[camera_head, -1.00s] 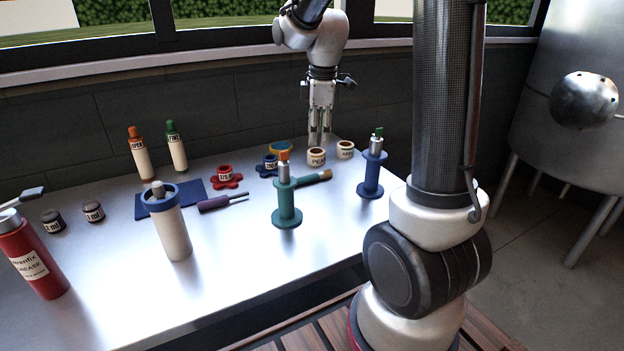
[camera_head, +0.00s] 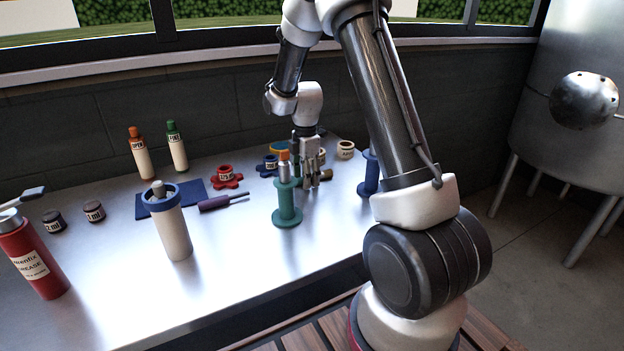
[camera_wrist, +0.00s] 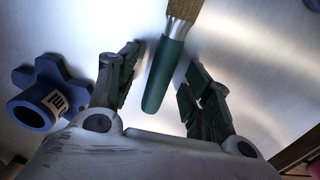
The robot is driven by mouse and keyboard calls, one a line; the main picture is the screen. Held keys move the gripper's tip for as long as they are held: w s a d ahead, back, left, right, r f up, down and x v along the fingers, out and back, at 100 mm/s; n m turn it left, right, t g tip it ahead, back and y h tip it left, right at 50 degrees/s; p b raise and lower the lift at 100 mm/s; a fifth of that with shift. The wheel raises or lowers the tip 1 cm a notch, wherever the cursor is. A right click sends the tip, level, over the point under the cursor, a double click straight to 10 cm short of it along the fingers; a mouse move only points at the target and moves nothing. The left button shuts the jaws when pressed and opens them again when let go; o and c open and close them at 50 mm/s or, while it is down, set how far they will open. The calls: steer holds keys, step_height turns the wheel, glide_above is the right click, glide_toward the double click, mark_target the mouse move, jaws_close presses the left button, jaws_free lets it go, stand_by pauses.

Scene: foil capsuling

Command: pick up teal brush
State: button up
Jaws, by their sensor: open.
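The teal brush (camera_wrist: 164,78) lies on the metal table; in the wrist view its dark teal handle sits between my fingers, with the metal ferrule and tan bristles toward the top. My gripper (camera_wrist: 162,62) is open, one finger on each side of the handle, with gaps visible. In the head view my gripper (camera_head: 315,184) points down close to the tabletop, just behind and right of the teal spool-like stand (camera_head: 287,205). The brush is mostly hidden there by the gripper and stand.
A blue lobed pot (camera_wrist: 48,98) lies left of my gripper in the wrist view. A blue stand (camera_head: 369,175) is right of it, partly behind my arm. A pale labelled pot (camera_head: 346,149) stands behind. The table's front middle is clear.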

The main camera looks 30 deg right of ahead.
jaws_close()
stand_by(0.3)
step_height(320, 180, up, 10)
stand_by(0.4)
